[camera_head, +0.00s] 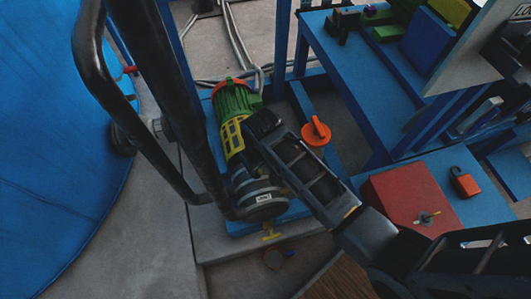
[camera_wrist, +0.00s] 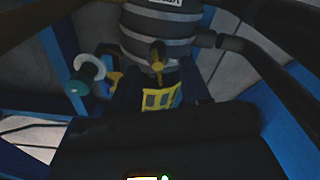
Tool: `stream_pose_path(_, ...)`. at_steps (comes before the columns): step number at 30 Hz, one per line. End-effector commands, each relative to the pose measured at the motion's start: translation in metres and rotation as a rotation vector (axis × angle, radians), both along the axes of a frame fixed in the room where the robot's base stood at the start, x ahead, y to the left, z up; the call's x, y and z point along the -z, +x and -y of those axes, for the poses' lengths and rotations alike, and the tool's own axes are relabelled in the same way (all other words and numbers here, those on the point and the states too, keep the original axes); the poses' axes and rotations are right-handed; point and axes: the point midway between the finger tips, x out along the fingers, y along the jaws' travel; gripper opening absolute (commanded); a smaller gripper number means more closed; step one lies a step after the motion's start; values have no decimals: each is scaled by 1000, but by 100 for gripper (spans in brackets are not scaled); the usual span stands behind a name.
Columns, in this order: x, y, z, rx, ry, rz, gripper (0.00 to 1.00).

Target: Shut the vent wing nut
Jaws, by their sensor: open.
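A small yellow wing-shaped fitting (camera_head: 269,234) sticks out below the grey end of the pump (camera_head: 262,200). In the wrist view, a yellow fitting (camera_wrist: 157,62) hangs in front of the grey ribbed cylinder (camera_wrist: 155,38). A small metal wing-shaped handle (camera_head: 427,217) sits on the red box at the right. I cannot tell for sure which of these is the vent wing nut. My gripper (camera_head: 262,127) is open and appears over the pump's yellow and green part, apart from both fittings. Its fingertips are not clear, and nothing shows between them.
The pump's green motor (camera_head: 238,100) lies beyond my gripper. An orange knob (camera_head: 316,132) is just right of it. A dark upright pipe and rail (camera_head: 98,75) stand left, beside a large blue round surface (camera_head: 50,150). The red box (camera_head: 400,190) and blue frame fill the right.

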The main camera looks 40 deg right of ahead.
Motion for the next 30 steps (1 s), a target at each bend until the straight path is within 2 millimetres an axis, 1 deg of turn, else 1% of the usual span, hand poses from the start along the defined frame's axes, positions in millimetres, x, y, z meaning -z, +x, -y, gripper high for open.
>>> stream_pose_path(1, -3, 10, -3, 2, 5, -25, 47)
stream_pose_path(3, -8, 18, -6, 4, 11, -58, 47)
stream_pose_path(8, -12, 24, -9, 6, 16, -97, 47)
stream_pose_path(11, -4, 24, -9, 7, 16, -101, 47)
stream_pose_path(21, 47, 24, -9, 6, 16, -100, 47)
stream_pose_path(25, 59, 24, -9, 6, 16, -98, 47)
stream_pose_path(30, 64, 24, -9, 6, 16, -96, 47)
